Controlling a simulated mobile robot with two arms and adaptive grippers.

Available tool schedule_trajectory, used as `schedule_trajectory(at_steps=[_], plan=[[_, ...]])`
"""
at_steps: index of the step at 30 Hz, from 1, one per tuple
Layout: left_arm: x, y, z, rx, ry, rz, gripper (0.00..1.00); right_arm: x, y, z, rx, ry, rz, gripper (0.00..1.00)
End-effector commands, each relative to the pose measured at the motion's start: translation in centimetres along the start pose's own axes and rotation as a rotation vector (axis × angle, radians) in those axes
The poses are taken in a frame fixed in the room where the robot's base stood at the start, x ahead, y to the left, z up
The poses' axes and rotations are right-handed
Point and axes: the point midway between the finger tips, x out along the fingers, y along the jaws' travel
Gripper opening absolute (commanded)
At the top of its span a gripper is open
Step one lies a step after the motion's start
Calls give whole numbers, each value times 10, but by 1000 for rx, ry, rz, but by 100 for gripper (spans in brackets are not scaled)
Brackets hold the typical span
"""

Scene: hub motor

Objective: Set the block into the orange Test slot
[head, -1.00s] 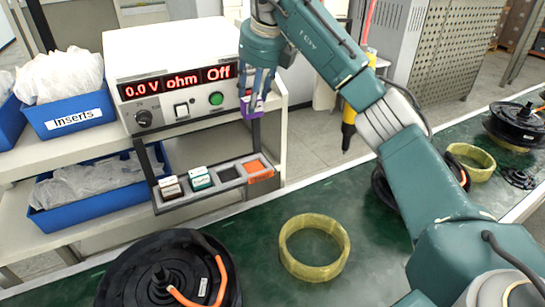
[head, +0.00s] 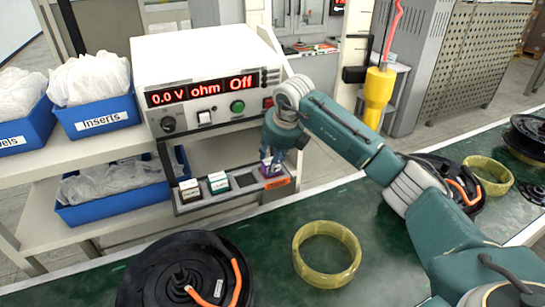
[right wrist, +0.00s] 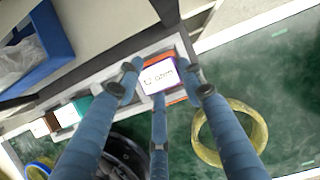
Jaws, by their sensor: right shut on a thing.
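My right gripper (head: 274,158) is at the right end of the slotted tray (head: 206,205), pointing down. It is shut on a purple block with a white labelled top (head: 270,167). In the right wrist view the block (right wrist: 158,76) sits between the fingers, over the orange slot. The orange Test slot (head: 276,183) shows only as an edge around and below the block. I cannot tell how deep the block sits. A brown-and-white block (head: 190,190) and a teal-and-white block (head: 218,182) stand in the slots to the left. A dark empty slot (head: 244,179) lies between. My left gripper is not in view.
The meter box (head: 200,50) reads 0.0 V, ohm, Off, and stands behind the tray. Blue bins (head: 95,115) are at left. A yellow ring (head: 326,254) and a black hub motor (head: 170,275) lie on the green bench in front.

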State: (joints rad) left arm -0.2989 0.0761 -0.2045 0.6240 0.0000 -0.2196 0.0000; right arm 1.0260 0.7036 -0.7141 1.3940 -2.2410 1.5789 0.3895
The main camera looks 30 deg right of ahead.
Motion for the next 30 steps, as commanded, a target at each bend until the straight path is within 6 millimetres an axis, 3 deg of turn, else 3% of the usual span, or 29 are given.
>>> schedule_trajectory(at_steps=[10,11,13,25,30], plan=[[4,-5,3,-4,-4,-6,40,4,0,-1,0,-3,1,10],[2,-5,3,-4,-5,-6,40,3,0,0,0,-3,1,44],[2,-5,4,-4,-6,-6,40,2,0,0,0,-3,0,58],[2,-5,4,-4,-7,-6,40,-4,0,1,0,-4,0,58],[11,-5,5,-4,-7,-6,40,-32,-1,2,0,-9,-1,58]])
